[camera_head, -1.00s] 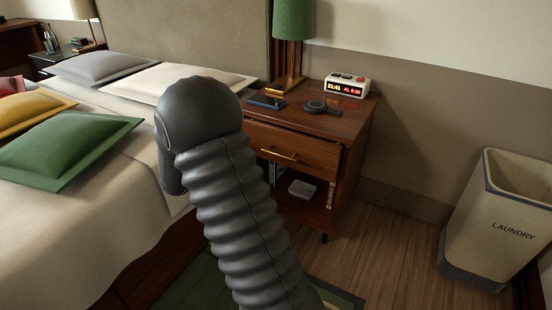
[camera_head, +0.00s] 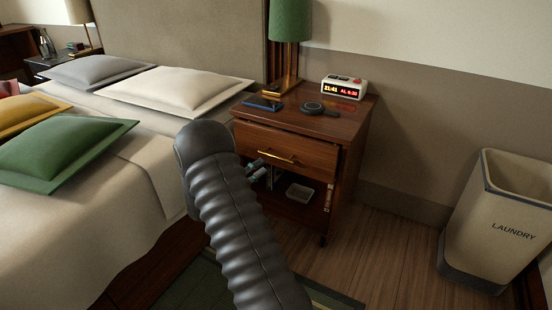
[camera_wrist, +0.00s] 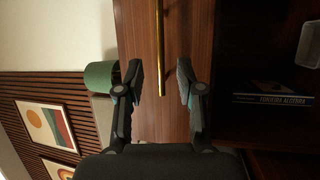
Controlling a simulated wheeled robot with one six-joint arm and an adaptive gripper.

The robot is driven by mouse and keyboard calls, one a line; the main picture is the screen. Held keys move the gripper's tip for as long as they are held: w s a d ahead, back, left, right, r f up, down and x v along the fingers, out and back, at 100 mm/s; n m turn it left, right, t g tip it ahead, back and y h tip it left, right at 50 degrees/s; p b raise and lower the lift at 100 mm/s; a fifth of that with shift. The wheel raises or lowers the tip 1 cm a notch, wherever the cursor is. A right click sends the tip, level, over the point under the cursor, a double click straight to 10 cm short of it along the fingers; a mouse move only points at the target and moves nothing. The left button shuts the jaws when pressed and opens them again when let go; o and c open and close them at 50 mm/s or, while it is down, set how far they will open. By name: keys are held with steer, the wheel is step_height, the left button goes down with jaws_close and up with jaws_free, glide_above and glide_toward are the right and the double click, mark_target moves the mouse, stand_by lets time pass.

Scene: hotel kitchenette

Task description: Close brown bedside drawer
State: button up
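The brown bedside table (camera_head: 352,130) has one drawer (camera_head: 315,158) with a brass handle (camera_head: 281,157). The drawer front appears to stand out a little from the cabinet. My gripper (camera_head: 262,168) is partly hidden behind my arm, at the left front of the drawer, just below handle height. In the wrist view my gripper (camera_wrist: 172,82) is open. The handle (camera_wrist: 160,45) runs down to between the fingertips, close to the left finger, against the wooden drawer front (camera_wrist: 140,60). Contact cannot be told.
The open shelf below holds a small pale box (camera_head: 299,192) and a book (camera_wrist: 275,98). The bed (camera_head: 120,190) is left; a laundry bin (camera_head: 500,220) is right.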

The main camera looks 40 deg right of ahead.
mark_target(276, 157)
steer(key=x, duration=0.7)
steer(key=shift+d, duration=0.2)
jaws_close()
